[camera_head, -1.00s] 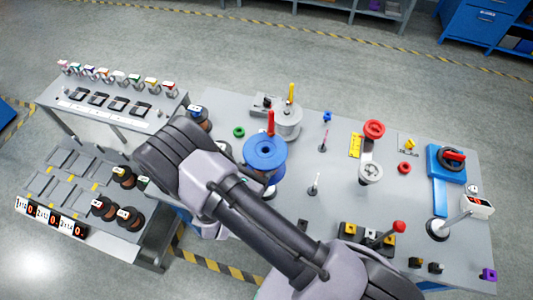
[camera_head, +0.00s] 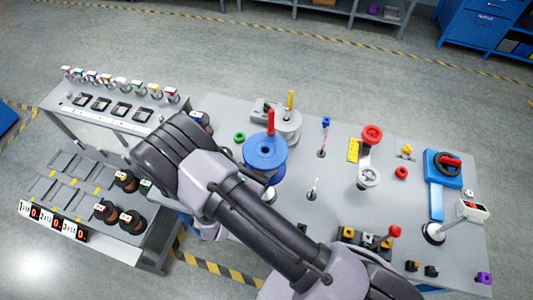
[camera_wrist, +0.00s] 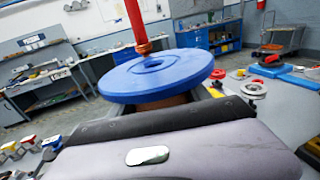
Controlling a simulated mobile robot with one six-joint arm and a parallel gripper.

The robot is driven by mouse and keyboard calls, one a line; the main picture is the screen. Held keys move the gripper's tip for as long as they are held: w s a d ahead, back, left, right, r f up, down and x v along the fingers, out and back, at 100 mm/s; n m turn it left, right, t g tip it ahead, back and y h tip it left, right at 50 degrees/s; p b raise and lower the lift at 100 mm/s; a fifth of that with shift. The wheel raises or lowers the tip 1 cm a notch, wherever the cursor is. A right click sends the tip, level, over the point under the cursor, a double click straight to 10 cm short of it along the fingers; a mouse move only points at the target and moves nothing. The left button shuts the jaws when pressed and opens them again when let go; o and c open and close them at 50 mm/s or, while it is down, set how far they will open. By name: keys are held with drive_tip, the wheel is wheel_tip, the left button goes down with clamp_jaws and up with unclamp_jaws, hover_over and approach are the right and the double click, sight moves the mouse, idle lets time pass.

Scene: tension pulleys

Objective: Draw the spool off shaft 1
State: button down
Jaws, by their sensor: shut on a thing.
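A spool with a wide blue flange (camera_head: 265,153) stands over the left part of the main table. In the wrist view, its flange (camera_wrist: 155,75) fills the upper middle, with a brown core just visible below. My gripper (camera_head: 238,165) is shut on the spool. The jaws are largely hidden in both views. A red-topped rod (camera_head: 270,122) rises at the far side of the flange's centre hole; it also shows in the wrist view (camera_wrist: 136,22). I cannot tell whether the spool is still around a shaft, and no shaft number is readable.
A grey drum with a yellow-topped rod (camera_head: 290,103) stands close behind the spool. Thin posts (camera_head: 314,188), a red-topped pulley arm (camera_head: 370,135) and a blue crank unit (camera_head: 443,168) stand to the right. A side rack (camera_head: 60,190) with dark spools lies left.

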sight(266, 147)
drive_tip(key=shift+r, duration=0.25)
drive_tip(key=shift+r+p, duration=1.45)
drive_tip(key=shift+r, duration=0.5)
drive_tip(key=shift+f, duration=0.15)
